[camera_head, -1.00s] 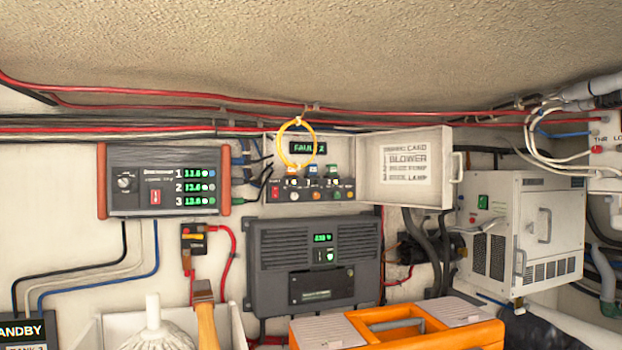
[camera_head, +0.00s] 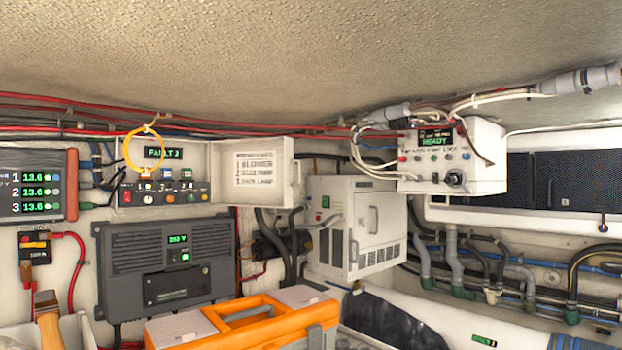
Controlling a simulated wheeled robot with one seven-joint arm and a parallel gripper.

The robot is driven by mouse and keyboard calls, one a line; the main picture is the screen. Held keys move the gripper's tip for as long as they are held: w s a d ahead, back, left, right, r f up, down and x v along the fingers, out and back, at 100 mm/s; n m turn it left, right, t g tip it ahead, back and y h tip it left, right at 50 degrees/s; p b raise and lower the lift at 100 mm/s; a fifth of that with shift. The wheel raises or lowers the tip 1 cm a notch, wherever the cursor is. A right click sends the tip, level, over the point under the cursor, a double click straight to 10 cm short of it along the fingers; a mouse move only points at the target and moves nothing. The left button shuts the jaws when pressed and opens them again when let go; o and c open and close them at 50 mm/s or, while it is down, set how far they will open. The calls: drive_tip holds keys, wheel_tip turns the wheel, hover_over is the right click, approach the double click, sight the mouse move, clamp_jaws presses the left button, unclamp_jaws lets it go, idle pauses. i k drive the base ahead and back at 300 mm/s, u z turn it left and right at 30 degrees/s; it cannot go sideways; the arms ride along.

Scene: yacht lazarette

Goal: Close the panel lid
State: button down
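The panel lid (camera_head: 258,173) is a pale rectangular cover with a printed card listing numbered lines, the first reading BLOWER. It stands open, swung out to the right of the small wall panel (camera_head: 163,193). The panel has a row of switches and knobs, a red switch at its left and a green display (camera_head: 162,152) that reads FAULT and a digit. A yellow ring (camera_head: 146,151) hangs in front of the panel and overlaps its upper left. My gripper is not in view.
A white cabinet (camera_head: 343,222) stands right of the lid. A control box (camera_head: 452,157) reading READY is farther right. A dark grey unit (camera_head: 152,263) is below the panel, and an orange toolbox (camera_head: 245,318) stands in front. Red cables run above the panel.

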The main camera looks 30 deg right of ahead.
sight(258, 172)
drive_tip(key=k, duration=0.95)
drive_tip(key=z, duration=0.85)
drive_tip(key=i, duration=2.05)
drive_tip(key=u, duration=0.85)
